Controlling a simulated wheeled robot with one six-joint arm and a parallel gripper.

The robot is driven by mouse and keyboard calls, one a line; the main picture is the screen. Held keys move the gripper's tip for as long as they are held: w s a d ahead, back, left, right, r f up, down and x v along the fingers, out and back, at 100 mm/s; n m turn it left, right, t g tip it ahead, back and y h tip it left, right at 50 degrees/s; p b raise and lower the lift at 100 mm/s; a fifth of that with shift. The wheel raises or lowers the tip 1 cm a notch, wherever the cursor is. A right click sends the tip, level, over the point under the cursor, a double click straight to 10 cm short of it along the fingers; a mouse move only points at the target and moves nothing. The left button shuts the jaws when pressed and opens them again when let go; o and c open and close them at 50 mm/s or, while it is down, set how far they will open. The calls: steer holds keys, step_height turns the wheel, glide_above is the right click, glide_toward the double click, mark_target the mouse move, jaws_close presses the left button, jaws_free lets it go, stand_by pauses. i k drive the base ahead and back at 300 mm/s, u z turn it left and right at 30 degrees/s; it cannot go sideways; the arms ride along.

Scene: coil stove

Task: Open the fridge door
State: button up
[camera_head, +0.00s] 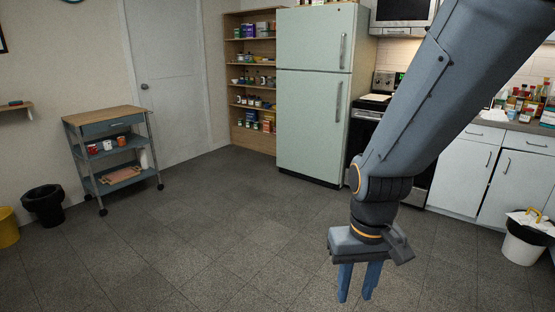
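The pale green fridge (310,120) stands against the back wall with a small upper door (310,38) and a tall lower door (305,125). Both doors are shut. Each has a vertical silver handle near its right edge: the upper handle (342,50) and the lower handle (338,101). My gripper (357,297) hangs in the foreground, pointing down over the floor, well in front of the fridge and apart from it. Its two blue fingers are apart with a narrow gap and nothing visible between them.
A stove (362,135) stands right of the fridge, partly behind my arm. Right are cabinets (487,170) and a white bin (524,245). Left of the fridge are shelves (272,88), a closed door (180,80) and a wheeled cart (110,145). The floor (230,220) before the fridge is clear.

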mark_target(312, 106)
steer(key=z, duration=0.2)
steer(key=i, duration=2.2)
steer(key=z, duration=0.15)
steer(key=i, duration=2.85)
steer(key=u, duration=0.1)
